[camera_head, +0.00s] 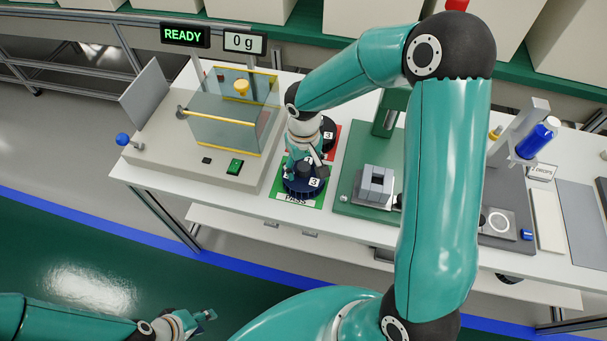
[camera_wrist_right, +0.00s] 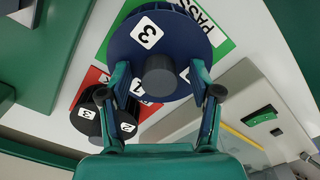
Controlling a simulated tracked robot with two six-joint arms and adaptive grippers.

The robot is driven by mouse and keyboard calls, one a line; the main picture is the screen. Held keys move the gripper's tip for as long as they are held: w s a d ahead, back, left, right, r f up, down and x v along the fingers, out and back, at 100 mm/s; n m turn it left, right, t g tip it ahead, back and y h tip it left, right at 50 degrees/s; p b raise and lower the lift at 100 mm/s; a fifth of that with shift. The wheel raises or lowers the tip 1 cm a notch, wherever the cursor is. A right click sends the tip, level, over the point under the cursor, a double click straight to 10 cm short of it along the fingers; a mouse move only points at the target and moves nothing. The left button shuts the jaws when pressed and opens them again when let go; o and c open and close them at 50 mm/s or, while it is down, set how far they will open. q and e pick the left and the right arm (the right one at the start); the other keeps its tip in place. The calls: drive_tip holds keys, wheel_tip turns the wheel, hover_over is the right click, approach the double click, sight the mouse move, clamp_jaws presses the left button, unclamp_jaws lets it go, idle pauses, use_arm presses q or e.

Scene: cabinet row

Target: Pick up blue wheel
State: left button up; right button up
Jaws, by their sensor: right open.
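The blue wheel (camera_head: 303,188), with white number labels and a dark centre knob, rests on the green PASS card (camera_head: 284,187). In the right wrist view the wheel (camera_wrist_right: 185,35) fills the upper middle. My right gripper (camera_head: 303,163) is just above it, pointing down. In the wrist view the right gripper (camera_wrist_right: 160,72) is open, with one finger on each side of the grey knob (camera_wrist_right: 158,76). I cannot tell whether the fingers touch it. My left gripper (camera_head: 208,315) is low at the left, away from the table; its jaw opening is too small to judge.
A black wheel (camera_head: 329,130) sits on a red card (camera_head: 335,152) right behind the blue wheel. A glass-walled scale (camera_head: 237,115) stands left. A green fixture (camera_head: 350,195) is close on the right, and a dropper stand with a blue bottle (camera_head: 537,137) is farther right.

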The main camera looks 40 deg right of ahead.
drive_tip(key=shift+c, duration=0.2)
clamp_jaws()
drive_tip(key=shift+r, duration=0.1)
